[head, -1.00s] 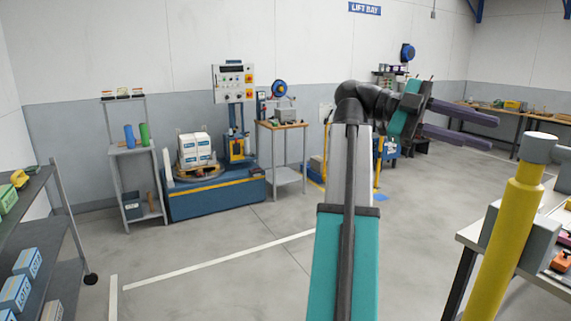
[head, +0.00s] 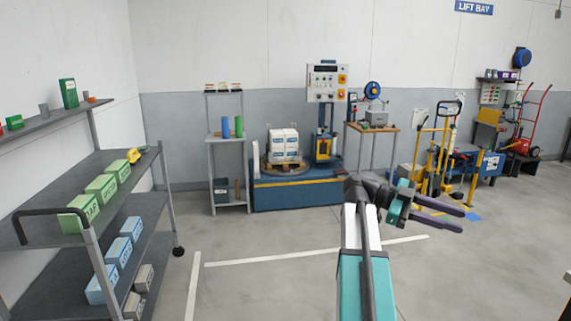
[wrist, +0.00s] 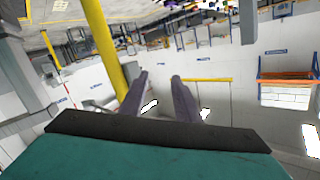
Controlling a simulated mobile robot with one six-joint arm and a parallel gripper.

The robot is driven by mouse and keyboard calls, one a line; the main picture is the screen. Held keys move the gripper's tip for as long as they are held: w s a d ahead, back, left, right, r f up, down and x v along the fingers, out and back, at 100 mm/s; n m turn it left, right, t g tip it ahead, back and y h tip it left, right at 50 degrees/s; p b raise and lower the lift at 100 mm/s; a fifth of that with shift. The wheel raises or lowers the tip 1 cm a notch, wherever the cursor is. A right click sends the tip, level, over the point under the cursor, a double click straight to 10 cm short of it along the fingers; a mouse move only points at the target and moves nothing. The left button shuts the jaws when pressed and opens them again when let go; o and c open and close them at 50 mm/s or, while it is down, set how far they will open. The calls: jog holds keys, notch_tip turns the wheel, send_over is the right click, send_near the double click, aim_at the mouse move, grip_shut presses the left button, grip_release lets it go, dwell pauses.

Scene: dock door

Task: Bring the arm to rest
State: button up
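My gripper (head: 442,218) is at the end of my teal and grey arm, right of the middle in the head view. Its two purple-grey fingers point to the right and stand apart with nothing between them. In the wrist view the gripper (wrist: 158,85) also shows two separate fingers with an empty gap. The arm is raised over the open floor and touches nothing that I can see.
A shelf cart (head: 100,165) with green and blue boxes stands at the left. A blue turntable machine (head: 300,192) with stacked white boxes (head: 284,143) is at the back wall. A yellow pallet lifter (head: 440,160) and red hand truck (head: 533,120) stand right. The middle floor is clear.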

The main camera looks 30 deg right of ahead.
jog(key=w+a+f+n+t+h, duration=0.15)
jog(key=w+a+f+n, duration=0.4)
jog(key=f, duration=0.85)
jog(key=w+a+f+n+t, duration=0.35)
jog(key=a+f+n, duration=0.3)
jog(key=f, duration=0.75)
jog(key=w+a+f+n+t+h, duration=0.15)
jog(key=w+a+f+n, duration=0.45)
jog(key=f, duration=0.8)
jog(key=s+a+f+n+y, duration=0.2)
jog(key=s+a+f+n, duration=0.2)
jog(key=s+a+f, duration=0.35)
jog(key=s+a+f+n+y, duration=0.3)
jog(key=s+a+f, duration=0.1)
jog(key=a+f, duration=0.6)
jog(key=s+a+f+n+y, duration=0.2)
jog(key=s+a+f+n, duration=0.2)
jog(key=s+a+f, duration=0.45)
jog(key=w+a+f+n+t+y, duration=0.2)
jog(key=w+a+f+n+y, duration=0.1)
jog(key=a, duration=0.4)
notch_tip(320, 180, down, 2)
jog(key=n+y, duration=0.1)
jog(key=n, duration=0.1)
jog(key=shift+w+a+n, duration=0.15)
jog(key=shift+a+n, duration=0.25)
